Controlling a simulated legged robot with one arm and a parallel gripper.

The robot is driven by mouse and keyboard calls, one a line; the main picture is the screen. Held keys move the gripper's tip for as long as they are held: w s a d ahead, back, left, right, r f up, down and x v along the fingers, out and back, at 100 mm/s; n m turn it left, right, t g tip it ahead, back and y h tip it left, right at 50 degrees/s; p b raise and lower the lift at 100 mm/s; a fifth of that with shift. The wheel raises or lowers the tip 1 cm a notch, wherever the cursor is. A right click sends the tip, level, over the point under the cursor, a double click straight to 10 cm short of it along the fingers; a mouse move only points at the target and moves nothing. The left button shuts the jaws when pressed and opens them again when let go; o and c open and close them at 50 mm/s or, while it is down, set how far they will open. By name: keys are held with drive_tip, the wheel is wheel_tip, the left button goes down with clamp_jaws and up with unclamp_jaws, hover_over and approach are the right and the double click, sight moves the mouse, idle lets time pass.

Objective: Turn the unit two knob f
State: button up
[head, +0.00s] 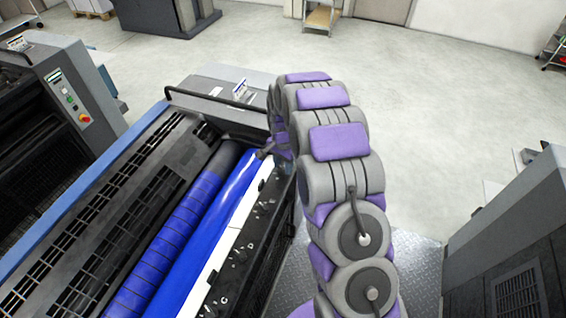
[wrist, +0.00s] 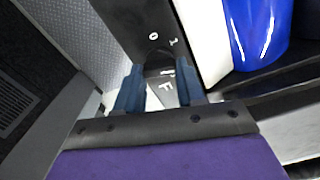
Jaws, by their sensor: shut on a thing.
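In the wrist view, my gripper (wrist: 160,73) has its two dark blue fingers on either side of a dark knob (wrist: 158,61), shut on it. A white letter F lies on the panel between the fingers, so this is knob f. White marks 0 and 1 show just beyond it. The knob is mostly hidden between the fingers, and its turn angle is hard to tell. In the head view, the black knob panel (head: 243,254) of the ink unit runs along the blue roller, with letters such as C near the front. My arm hides the gripper and knob there.
The shiny blue ink roller (head: 212,232) lies left of the panel, with a white strip between. A black rail (head: 215,113) crosses the unit's far end. A grey machine (head: 510,245) stands at right, beyond a metal tread-plate floor. Open floor lies behind.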

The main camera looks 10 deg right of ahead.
sight(282, 167)
drive_tip(key=shift+m, duration=0.7)
drive_tip(key=o, duration=1)
drive_tip(key=shift+o, duration=0.2)
drive_tip(key=shift+r, duration=0.1)
wheel_tip(282, 167, up, 17)
drive_tip(key=p, duration=0.1)
drive_tip(key=shift+a, duration=0.1)
drive_tip(key=shift+r, duration=0.1)
